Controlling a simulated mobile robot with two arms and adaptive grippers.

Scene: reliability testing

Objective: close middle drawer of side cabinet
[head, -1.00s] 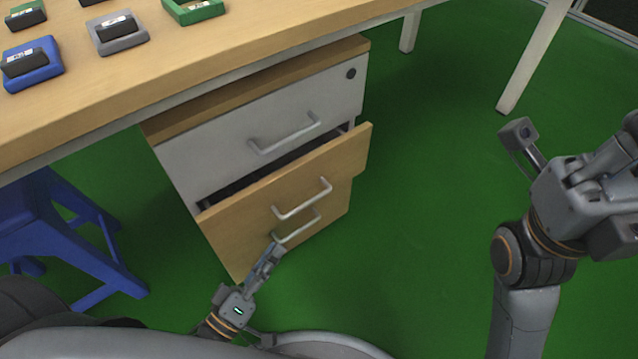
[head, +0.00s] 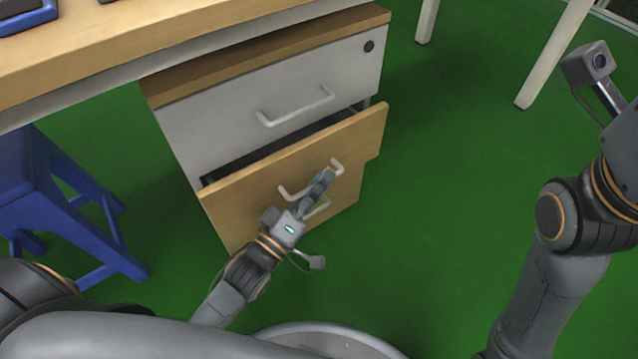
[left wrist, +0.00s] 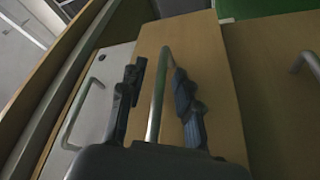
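The side cabinet (head: 270,90) stands under the desk. Its middle drawer (head: 240,203) has a wood front and is pulled partly out, with a dark gap above it. The top drawer (head: 220,127) is white and shut. My left gripper (head: 323,178) is at the middle drawer's handle (head: 287,195), and part of the handle is hidden behind it. In the left wrist view the handle (left wrist: 156,98) runs between the two open fingers (left wrist: 158,92), with gaps showing on both sides. My right arm (head: 575,215) is at the right, its fingers outside the picture.
The desk (head: 130,62) overhangs the cabinet. A blue stool (head: 65,215) stands at the left. Green floor (head: 440,190) is free right of the cabinet.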

